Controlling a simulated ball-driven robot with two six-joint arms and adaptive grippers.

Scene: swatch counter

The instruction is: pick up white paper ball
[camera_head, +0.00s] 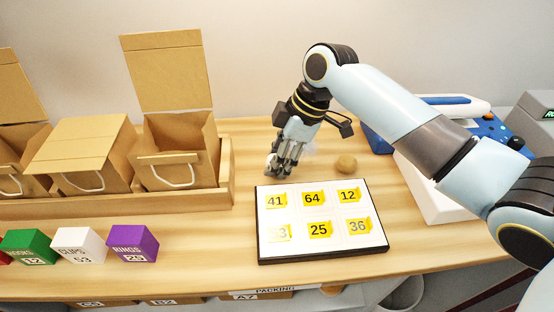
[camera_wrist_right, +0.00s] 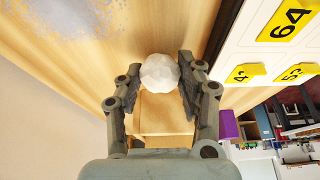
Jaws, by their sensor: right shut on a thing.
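The white paper ball (camera_wrist_right: 158,72) is a faceted white ball between the two fingertips of my right gripper (camera_wrist_right: 164,84) in the right wrist view. Both fingers close in on its sides, and the gripper is shut on it. In the head view my right gripper (camera_head: 281,165) points down over the wooden counter, behind the white number board. The ball cannot be made out there, as the fingers hide it. I cannot tell whether the ball is clear of the counter. My left gripper is not in view.
The number board (camera_head: 262,250) is in front. Open cardboard boxes (camera_head: 178,135) stand in a wooden tray (camera_head: 225,172) at left. Green, white and purple (camera_head: 134,243) cubes line the front. A blue-and-white device (camera_head: 435,201) is at right.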

